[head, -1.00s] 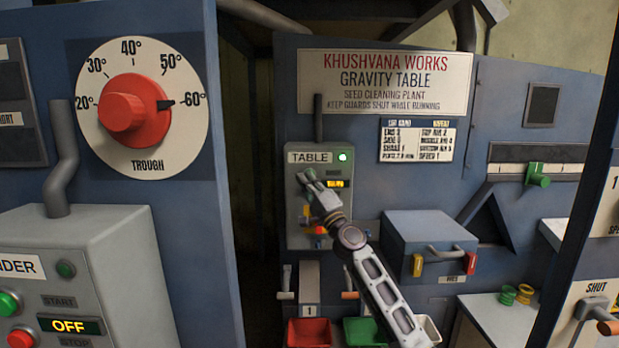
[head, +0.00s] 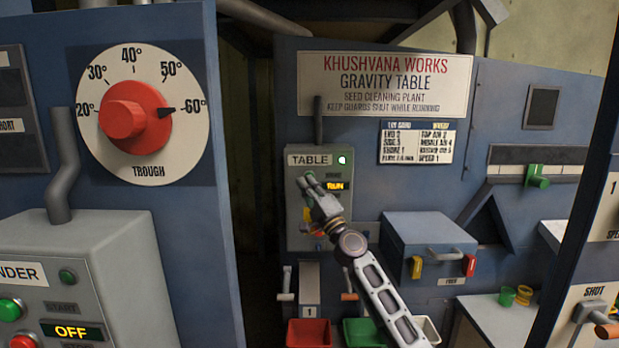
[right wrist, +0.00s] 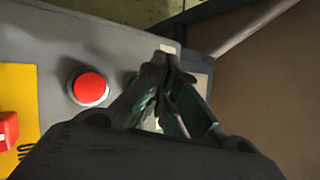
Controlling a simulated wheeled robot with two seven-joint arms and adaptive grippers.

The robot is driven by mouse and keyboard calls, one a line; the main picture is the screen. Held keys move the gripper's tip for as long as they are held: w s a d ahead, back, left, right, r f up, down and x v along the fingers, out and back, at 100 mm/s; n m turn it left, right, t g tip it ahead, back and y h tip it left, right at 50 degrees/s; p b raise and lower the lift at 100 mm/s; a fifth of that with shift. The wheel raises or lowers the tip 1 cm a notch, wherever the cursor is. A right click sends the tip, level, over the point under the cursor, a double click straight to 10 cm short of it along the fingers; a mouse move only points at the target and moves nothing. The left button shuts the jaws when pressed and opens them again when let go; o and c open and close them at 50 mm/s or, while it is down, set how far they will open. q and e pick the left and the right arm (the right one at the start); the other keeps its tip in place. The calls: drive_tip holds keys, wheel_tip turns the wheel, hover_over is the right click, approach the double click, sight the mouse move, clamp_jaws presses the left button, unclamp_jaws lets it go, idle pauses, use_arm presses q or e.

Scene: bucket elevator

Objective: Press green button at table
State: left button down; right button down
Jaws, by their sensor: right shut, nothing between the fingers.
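The grey TABLE control box (head: 296,214) is on the blue machine front in the head view. It has a lamp (head: 342,160) at its upper right and a small display (head: 336,186) reading RUN. My right gripper (head: 306,181) is shut and empty, its fingertips at the upper left of the box face. No green button shows on this box; the gripper covers part of the face. In the right wrist view, the shut fingers (right wrist: 166,72) point at the grey face, and a red button (right wrist: 89,87) sits to their left. Contact cannot be told. My left gripper is out of view.
A yellow plate with a red switch (right wrist: 6,128) lies beyond the red button. A second grey box (head: 120,240) at left has a green button (head: 11,308) and reads OFF. A blue handled box (head: 425,232) and red and green bins (head: 309,332) are near my right arm.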

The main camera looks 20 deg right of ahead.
drive_tip(key=shift+s, duration=0.15)
idle(0.3)
drive_tip(key=s+p, duration=0.1)
drive_tip(key=s, duration=0.1)
drive_tip(key=s+a+p, duration=0.1)
drive_tip(key=s+p, duration=0.1)
drive_tip(key=shift+s+a, duration=0.2)
drive_tip(key=shift+s, duration=0.1)
idle(0.8)
